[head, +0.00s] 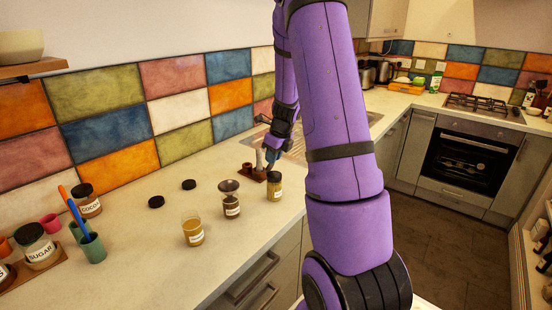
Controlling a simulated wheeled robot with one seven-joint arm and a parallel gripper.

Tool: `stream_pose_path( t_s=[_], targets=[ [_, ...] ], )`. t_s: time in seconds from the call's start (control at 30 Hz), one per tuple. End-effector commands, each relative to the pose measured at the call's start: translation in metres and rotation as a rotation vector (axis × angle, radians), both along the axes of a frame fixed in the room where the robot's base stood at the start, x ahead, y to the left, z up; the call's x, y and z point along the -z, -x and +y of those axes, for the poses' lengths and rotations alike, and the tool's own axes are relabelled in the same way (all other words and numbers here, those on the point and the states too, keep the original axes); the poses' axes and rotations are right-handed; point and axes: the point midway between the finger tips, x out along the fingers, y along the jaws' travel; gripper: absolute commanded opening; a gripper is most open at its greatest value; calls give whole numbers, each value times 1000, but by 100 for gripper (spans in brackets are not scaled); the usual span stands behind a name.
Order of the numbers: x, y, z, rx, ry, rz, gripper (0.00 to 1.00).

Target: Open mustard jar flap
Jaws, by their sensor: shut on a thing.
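A small glass jar (274,189) with yellowish-brown contents, a pale label and a dark lid (274,175) stands upright on the counter beside my arm. Its label is too small to read, so I cannot tell whether it is the mustard jar. My gripper (269,165) is just above and behind this lid, and it appears shut on it. The fingertips are small and dark, so the exact contact is unclear. A jar of yellow contents (193,233) stands nearer, without a lid.
Two loose dark lids (156,202) (189,184) lie on the counter (145,245). A brown stand (251,173) is left of my gripper. A green cup with utensils (93,250), a cocoa jar (89,205) and a sugar jar (38,250) stand at left. The tiled wall (110,130) borders the counter.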

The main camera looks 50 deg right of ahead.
Motion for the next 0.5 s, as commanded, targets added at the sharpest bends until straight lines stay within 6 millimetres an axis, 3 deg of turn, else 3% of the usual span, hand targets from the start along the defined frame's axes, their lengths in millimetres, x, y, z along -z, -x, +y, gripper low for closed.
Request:
stream_pose_path(
  t_s=[0.5],
  targets=[
    [-2, -21, 5, -3, 46, 281, 0]
  ],
)
